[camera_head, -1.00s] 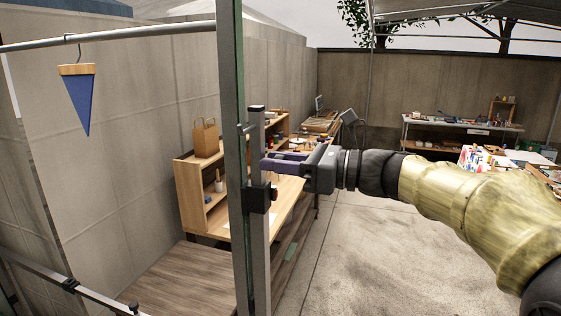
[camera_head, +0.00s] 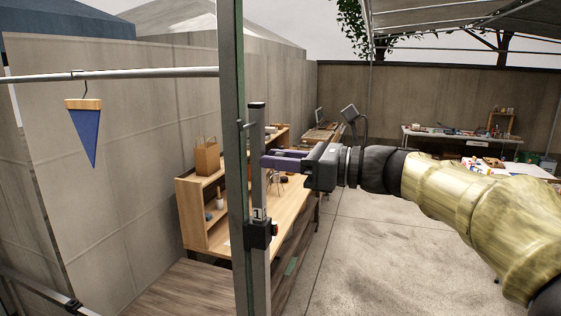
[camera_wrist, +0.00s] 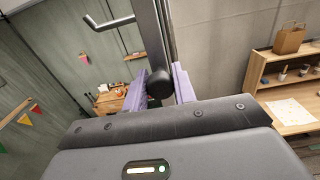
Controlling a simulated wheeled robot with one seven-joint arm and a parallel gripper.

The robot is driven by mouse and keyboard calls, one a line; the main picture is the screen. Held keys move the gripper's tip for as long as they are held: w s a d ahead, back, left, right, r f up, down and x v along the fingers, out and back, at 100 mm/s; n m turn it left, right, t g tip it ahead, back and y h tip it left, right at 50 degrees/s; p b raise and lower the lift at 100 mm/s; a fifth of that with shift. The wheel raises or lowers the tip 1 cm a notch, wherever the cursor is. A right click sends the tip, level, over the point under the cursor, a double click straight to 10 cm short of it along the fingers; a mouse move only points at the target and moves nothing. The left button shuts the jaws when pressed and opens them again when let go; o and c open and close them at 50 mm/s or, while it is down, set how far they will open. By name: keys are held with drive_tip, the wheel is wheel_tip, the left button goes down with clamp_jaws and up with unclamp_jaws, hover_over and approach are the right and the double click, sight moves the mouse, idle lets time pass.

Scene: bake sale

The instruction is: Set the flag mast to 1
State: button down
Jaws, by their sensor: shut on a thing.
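The flag mast (camera_head: 257,185) is a slim grey upright with a dark cap, standing beside a taller fixed post. It passes down into a black collar (camera_head: 258,235). A pale mark (camera_head: 258,213) that looks like a 1 shows just above the collar. My gripper (camera_head: 268,160) reaches in from the right at the mast's upper part, its purple fingers level. In the wrist view, my gripper's fingers (camera_wrist: 160,76) lie on both sides of a round black knob (camera_wrist: 160,84), with the dark upright behind it. The exact contact is partly hidden.
A tall post (camera_head: 232,150) stands close left of the mast. A rail (camera_head: 150,73) runs left from it, carrying a blue pennant (camera_head: 88,138). Wooden shelves (camera_head: 200,215) with a paper bag (camera_head: 206,156) stand behind. The paved floor (camera_head: 375,250) at right is open.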

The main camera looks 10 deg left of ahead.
drive_tip(key=c, duration=1.1)
unclamp_jaws()
drive_tip(key=shift+c, duration=0.2)
drive_tip(key=shift+d, duration=0.1)
drive_tip(key=s+d+b, duration=0.1)
drive_tip(key=d+b, duration=0.4)
drive_tip(key=d, duration=1.2)
drive_tip(key=shift+s+d+b, duration=0.15)
drive_tip(key=shift+s+b, duration=0.05)
drive_tip(key=shift+b, duration=0.1)
